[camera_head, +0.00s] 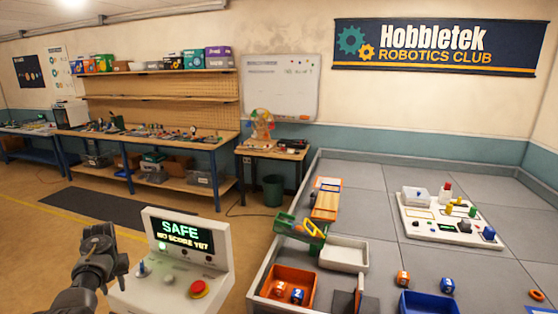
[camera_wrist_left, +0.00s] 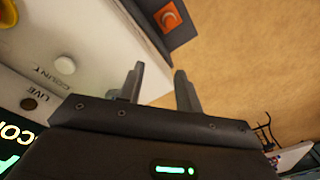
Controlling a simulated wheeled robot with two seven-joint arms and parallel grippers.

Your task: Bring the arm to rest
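My left gripper (camera_head: 97,240) is raised at the left of the white scoring console (camera_head: 190,262) in the head view. In the left wrist view its two fingers (camera_wrist_left: 161,72) stand apart with nothing between them. The console's slanted face shows there too, with a white button (camera_wrist_left: 64,65) and the words COUNT and LIVE. Floor shows beyond the fingertips, and I see no contact with the console. My right gripper is in neither view.
The console has a screen (camera_head: 185,235) reading SAFE, NO SCORE YET, and a red button (camera_head: 198,288). A grey walled field (camera_head: 390,255) lies to the right, with an orange tray (camera_head: 285,275), a blue tray (camera_head: 428,303) and numbered cubes. Open floor (camera_head: 50,225) lies at the left.

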